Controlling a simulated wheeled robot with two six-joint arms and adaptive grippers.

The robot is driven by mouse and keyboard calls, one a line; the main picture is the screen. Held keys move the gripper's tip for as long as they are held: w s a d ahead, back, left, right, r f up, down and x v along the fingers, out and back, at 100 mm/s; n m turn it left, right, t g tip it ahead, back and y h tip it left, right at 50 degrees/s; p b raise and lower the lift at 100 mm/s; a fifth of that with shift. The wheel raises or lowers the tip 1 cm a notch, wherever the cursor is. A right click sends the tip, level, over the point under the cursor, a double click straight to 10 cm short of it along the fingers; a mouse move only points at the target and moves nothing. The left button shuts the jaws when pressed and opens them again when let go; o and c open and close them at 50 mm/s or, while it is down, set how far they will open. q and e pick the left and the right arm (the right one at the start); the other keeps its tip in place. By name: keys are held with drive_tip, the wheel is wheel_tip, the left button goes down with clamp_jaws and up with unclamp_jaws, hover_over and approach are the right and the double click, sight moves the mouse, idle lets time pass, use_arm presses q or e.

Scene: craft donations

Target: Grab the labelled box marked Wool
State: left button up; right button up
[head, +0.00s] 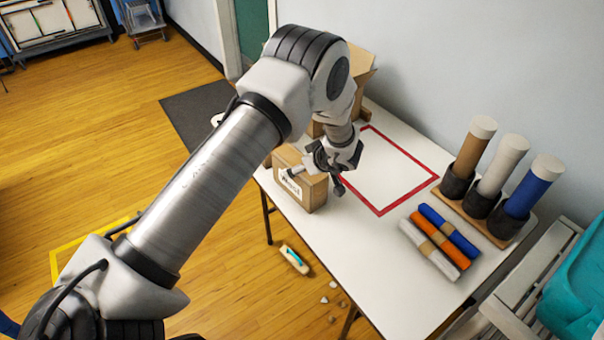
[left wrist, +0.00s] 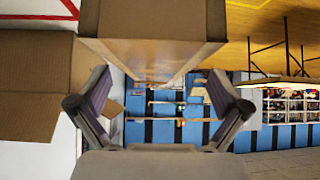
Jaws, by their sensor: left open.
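A small brown cardboard box (head: 311,194) with a white label stands on the white table (head: 385,262) near its left edge. The label's writing is too small to read. My left gripper (head: 315,181) is at the top of this box, one finger near its labelled side and the other near its right side. In the left wrist view the box (left wrist: 152,22) fills the upper middle, and my open left gripper (left wrist: 158,80) has its fingers on either side of its lower part. I cannot tell whether they touch it. My right gripper is not in view.
An open cardboard box (head: 361,73) stands behind my arm. A red taped rectangle (head: 408,200) on the table is empty. Fabric rolls (head: 437,240) lie at the right, beside a holder with upright rolls (head: 497,170). A brush (head: 294,260) lies on the floor.

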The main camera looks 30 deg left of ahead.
sight(295, 164)
use_arm(q)
drive_tip(key=x, duration=0.2)
drive_tip(key=p+x, duration=0.1)
drive_tip(key=x, duration=0.1)
drive_tip(key=shift+w+a+f, duration=0.1)
drive_tip(key=shift+w+a, duration=0.15)
drive_tip(key=shift+w, duration=0.2)
drive_tip(key=shift+a+f, duration=0.15)
drive_tip(key=c, duration=1.5)
